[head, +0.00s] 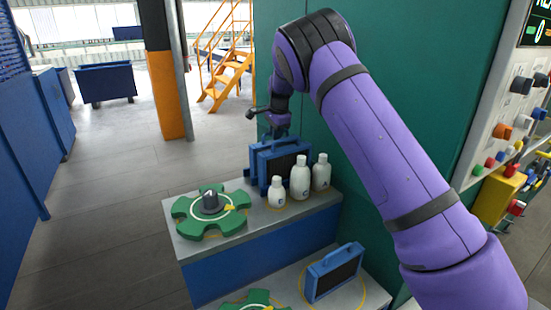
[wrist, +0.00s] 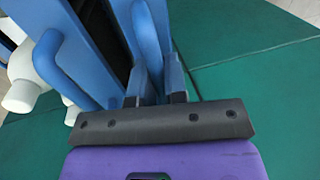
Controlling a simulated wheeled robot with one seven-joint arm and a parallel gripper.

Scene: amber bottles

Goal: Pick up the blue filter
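Blue filters with dark panels and top handles are in view. One or two, overlapping, stand upright on the upper grey shelf (head: 249,235) in the head view; the front blue filter (head: 262,178) is partly behind white bottles. Another blue filter (head: 318,284) stands on the lower shelf. My gripper (head: 277,134) is right above the upper filter, pointing down at its top. In the wrist view, my fingers (wrist: 156,88) reach down beside a blue bar (wrist: 148,35) of a filter, and a curved blue handle (wrist: 62,68) is to the left. Whether they grip the bar is unclear.
Several white bottles (head: 300,181) stand close in front of the upper filter. A green, gear-shaped piece (head: 187,226) with a grey knob sits at the shelf's left. A green wall (head: 398,125) is right behind the arm. Open floor lies to the left.

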